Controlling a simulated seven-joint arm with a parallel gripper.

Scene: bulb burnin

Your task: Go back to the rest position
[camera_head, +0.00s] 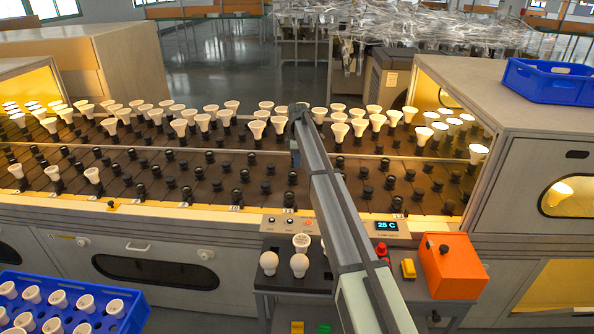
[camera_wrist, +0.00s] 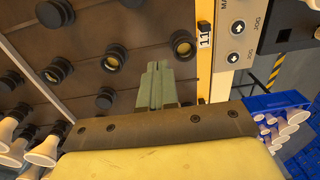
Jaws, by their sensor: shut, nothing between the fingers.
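My gripper (camera_wrist: 155,80) shows in the wrist view with its two grey fingers together and nothing between them. It hangs above the dark socket bed (camera_wrist: 118,30), close to the edge strip marked 11, with empty sockets around it. In the head view my arm reaches from the bottom up over the conveyor (camera_head: 215,195). Its wrist end (camera_head: 295,150) is over the sockets near the middle, and the fingertips are hard to make out there. White bulbs (camera_head: 280,124) stand in the back rows of sockets; the front rows are mostly empty.
Several bulbs stand on a dark stand (camera_head: 315,283) in front of the conveyor. An orange box (camera_head: 452,266) and a 25 C display (camera_head: 387,226) are to the right. A blue crate (camera_head: 136,312) of bulbs is at lower left. Another blue crate (camera_head: 545,85) sits on the right cabinet.

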